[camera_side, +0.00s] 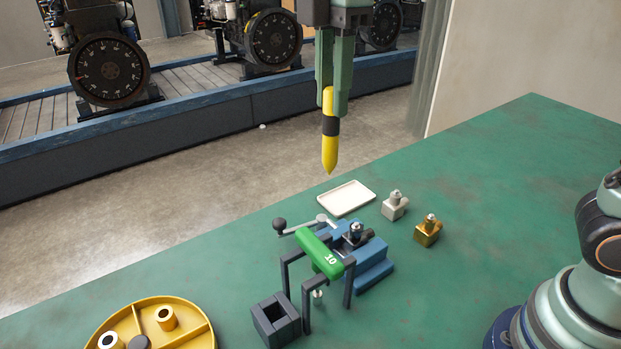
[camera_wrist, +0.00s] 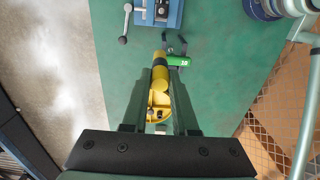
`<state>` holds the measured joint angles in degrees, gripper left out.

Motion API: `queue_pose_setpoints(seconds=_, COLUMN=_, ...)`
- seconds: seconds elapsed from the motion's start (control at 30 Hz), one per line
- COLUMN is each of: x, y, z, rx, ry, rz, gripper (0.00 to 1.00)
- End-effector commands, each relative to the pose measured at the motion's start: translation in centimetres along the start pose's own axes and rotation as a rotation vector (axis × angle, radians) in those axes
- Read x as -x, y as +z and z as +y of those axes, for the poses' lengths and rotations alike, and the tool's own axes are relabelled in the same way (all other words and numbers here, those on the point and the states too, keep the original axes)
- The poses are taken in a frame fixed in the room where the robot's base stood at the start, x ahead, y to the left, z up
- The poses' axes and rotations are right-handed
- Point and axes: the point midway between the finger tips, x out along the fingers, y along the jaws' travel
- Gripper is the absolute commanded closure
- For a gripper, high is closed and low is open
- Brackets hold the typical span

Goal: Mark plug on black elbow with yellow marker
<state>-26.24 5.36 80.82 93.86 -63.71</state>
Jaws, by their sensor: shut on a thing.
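My gripper (camera_side: 333,108) is shut on the yellow marker (camera_side: 329,153), which has a black band and hangs upright, tip down, above the bench. The marker also shows between the fingers in the wrist view (camera_wrist: 160,74). The black elbow (camera_side: 349,243) sits in the blue vise (camera_side: 373,270), below and right of the marker tip in the side view. The silvery plug (camera_side: 356,230) is on top of the elbow. The tip is well apart from it. In the wrist view the vise (camera_wrist: 160,20) is at the top edge, and fine detail is too small to tell.
A green block numbered 10 (camera_side: 319,255) on a dark frame stands in front of the vise. A grey elbow (camera_side: 395,207), brass elbow (camera_side: 427,236) and white tray (camera_side: 346,198) lie behind. A yellow divided tray (camera_side: 192,313) and dark open box (camera_side: 276,325) are nearer.

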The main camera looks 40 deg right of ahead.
Motion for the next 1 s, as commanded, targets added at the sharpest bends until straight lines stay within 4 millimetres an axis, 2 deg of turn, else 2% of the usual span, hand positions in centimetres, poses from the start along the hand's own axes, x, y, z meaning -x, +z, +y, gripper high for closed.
queue_pose_setpoints(seconds=0.03, x=0.0, y=1.6, z=0.2, rx=-0.008, ry=0.002, rz=0.001, gripper=1.00)
queue_pose_setpoints(seconds=0.1, x=0.0, y=3.4, z=0.3, rx=-0.007, ry=0.002, rz=0.001, gripper=1.00)
queue_pose_setpoints(seconds=0.3, x=-0.4, y=7.2, z=0.2, rx=-0.003, ry=-0.001, rz=0.000, gripper=1.00)
queue_pose_setpoints(seconds=0.6, x=-4.5, y=6.8, z=0.2, rx=0.001, ry=-0.002, rz=-0.001, gripper=1.00)
queue_pose_setpoints(seconds=1.0, x=-6.7, y=6.8, z=0.2, rx=0.001, ry=-0.001, rz=0.000, gripper=1.00)
